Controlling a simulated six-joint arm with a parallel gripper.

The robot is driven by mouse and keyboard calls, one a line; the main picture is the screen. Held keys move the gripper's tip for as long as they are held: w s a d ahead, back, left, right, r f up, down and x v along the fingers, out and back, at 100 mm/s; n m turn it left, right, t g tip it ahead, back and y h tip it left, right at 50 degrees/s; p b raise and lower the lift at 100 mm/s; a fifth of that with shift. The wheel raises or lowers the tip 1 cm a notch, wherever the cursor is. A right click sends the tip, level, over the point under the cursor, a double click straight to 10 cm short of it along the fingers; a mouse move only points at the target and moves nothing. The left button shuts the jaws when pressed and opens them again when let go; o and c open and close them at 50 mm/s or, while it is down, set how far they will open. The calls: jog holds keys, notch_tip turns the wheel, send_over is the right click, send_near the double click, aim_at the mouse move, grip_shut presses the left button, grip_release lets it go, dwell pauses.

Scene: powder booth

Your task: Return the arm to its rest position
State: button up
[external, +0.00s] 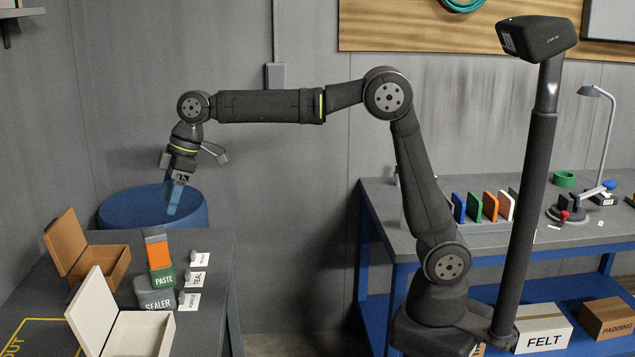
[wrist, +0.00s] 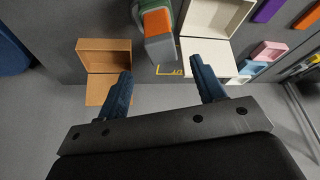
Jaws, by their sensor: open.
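My arm reaches out to the left from its base in the external view. My gripper (external: 173,196) hangs at its end, pointing down, above the far side of the left table and in front of a blue drum. In the wrist view my gripper (wrist: 162,92) has its two blue fingers wide apart with nothing between them. It is apart from the stack of containers: a grey SEALER container (external: 155,298), a green PASTE container (external: 162,278) and an orange block with grey parts (external: 157,252) on top.
An open brown box (external: 118,262) and an open white box (external: 140,335) stand on the left table. A blue drum (external: 150,208) stands behind it. Small labelled tags (external: 198,280) lie beside the stack. A workbench (external: 385,215) stands right, with a dark post (external: 527,190) before it.

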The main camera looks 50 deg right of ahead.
aim_at(154, 232)
jog(key=x, duration=1.2)
jog(key=shift+a+r, duration=0.1)
jog(key=shift+r, duration=1.55)
